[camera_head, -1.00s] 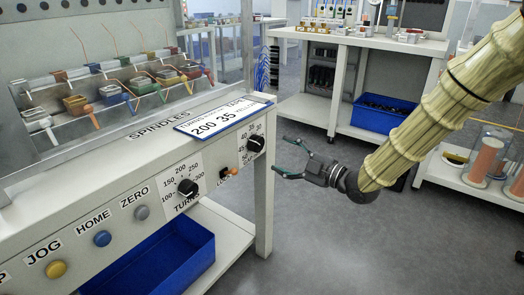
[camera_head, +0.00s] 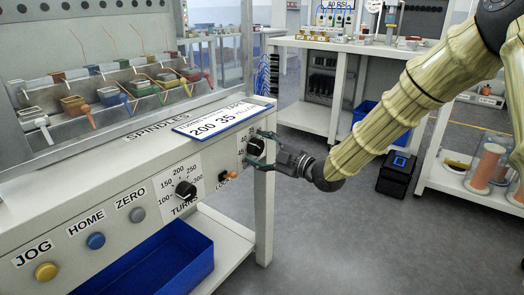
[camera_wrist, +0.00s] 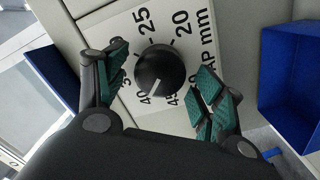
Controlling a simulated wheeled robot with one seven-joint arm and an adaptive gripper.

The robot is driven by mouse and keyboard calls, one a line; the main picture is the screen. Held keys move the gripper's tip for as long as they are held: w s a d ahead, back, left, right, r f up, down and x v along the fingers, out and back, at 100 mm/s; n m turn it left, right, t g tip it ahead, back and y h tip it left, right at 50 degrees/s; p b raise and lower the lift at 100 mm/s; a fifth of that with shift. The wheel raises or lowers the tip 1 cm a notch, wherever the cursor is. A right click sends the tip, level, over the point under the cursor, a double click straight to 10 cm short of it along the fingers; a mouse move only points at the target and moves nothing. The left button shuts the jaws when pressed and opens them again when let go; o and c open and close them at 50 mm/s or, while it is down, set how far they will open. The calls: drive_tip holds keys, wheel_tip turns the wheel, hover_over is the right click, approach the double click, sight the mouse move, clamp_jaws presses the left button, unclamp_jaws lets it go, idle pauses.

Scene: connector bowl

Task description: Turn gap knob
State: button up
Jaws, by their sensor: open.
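The gap knob (camera_wrist: 160,72) is a round black dial with a white pointer mark, set on a white scale plate (camera_wrist: 205,22) lettered "AP mm" in the wrist view. Its pointer is toward the lower left there, near 40. My gripper (camera_wrist: 160,92) is open, with its green-padded fingers on either side of the knob; I cannot tell whether they touch it. In the head view my gripper (camera_head: 262,150) is at the right end of the panel, partly covering the gap knob (camera_head: 255,147).
The turns knob (camera_head: 185,189) and orange lock switch (camera_head: 231,174) lie left of the gap knob. A sign reading 200 35 (camera_head: 218,120) stands just above. A blue bin (camera_head: 150,262) sits below the panel.

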drive_tip(key=shift+d, duration=0.1)
drive_tip(key=c, duration=1)
drive_tip(key=shift+r+p, duration=0.1)
drive_tip(key=shift+p, duration=0.4)
drive_tip(key=shift+r+m+p, duration=0.15)
drive_tip(key=shift+m+p, duration=0.55)
drive_tip(key=shift+p, duration=0.2)
drive_tip(key=m+p, duration=0.2)
drive_tip(key=p, duration=0.1)
drive_tip(key=shift+r+p, duration=0.15)
drive_tip(key=shift+p, duration=0.15)
drive_tip(key=m+p, duration=0.5)
drive_tip(key=p, duration=0.1)
drive_tip(key=shift+g+p, duration=0.3)
drive_tip(key=shift+p, duration=0.1)
drive_tip(key=m+p, duration=0.4)
drive_tip(key=shift+m, duration=0.3)
drive_tip(key=shift+w+f+m+g+p, duration=0.1)
drive_tip(key=shift+f+m+g+p, duration=0.05)
drive_tip(key=shift+m+p, duration=0.8)
drive_tip(key=shift+f+m+g+p, duration=0.15)
drive_tip(key=shift+m+p, duration=0.5)
drive_tip(key=shift+m, duration=0.5)
